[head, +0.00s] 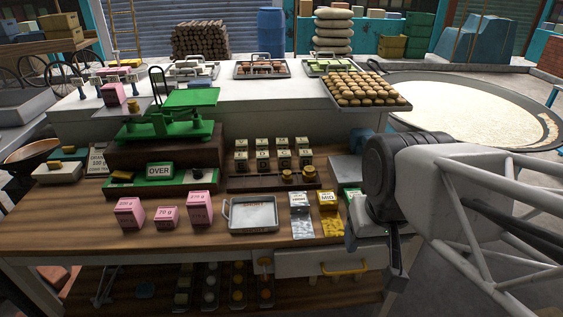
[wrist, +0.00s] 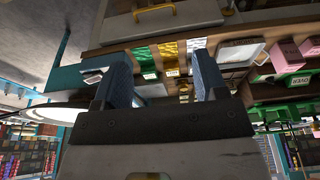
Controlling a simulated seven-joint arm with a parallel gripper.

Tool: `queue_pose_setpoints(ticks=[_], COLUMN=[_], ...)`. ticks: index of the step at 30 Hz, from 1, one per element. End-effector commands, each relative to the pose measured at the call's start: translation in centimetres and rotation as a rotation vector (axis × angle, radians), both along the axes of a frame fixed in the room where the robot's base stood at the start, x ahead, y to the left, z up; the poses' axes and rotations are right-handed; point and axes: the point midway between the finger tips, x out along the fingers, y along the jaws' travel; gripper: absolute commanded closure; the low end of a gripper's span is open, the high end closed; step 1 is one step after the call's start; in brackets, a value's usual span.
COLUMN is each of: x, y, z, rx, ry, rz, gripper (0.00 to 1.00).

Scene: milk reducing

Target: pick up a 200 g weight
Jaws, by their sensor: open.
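Pink blocks with gram labels stand on the wooden table: a left block (head: 130,213), a small middle block (head: 167,217) and a right block (head: 199,208). The labels are too small to read surely, so I cannot tell which thing is the 200 g weight. Small brass pieces (head: 287,177) sit on a dark wooden rack (head: 250,184). My gripper (head: 374,262) hangs at the table's front right, apart from the pink blocks and to their right. In the wrist view, its two blue fingers (wrist: 162,58) are spread with nothing held between them.
A metal tray (head: 253,216) lies between the pink blocks and silver and yellow packets (head: 328,220). A green balance (head: 165,125) stands behind the blocks. A drawer with a yellow handle (head: 344,269) is below the tabletop. Bare tabletop shows left of the blocks.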

Motion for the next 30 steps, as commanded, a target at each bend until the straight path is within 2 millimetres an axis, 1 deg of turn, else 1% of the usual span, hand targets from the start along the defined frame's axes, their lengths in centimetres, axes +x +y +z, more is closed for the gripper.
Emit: queue_pose_setpoints(ticks=[5,8,11,20,25,30], x=[0.9,2.1,3.8,10.8,14.9,19.2], y=[0.1,0.2,0.4,1.3,2.1,2.9], z=[0.3,0.5,0.8,1.6,1.5,1.0], rx=[-0.007,-0.016,-0.029,-0.077,-0.101,-0.123], ry=[0.005,0.014,0.024,0.062,0.084,0.104], rz=[0.034,0.079,0.147,0.419,0.582,0.745], gripper=[0.34,0.34,0.34,0.34,0.34,0.34])
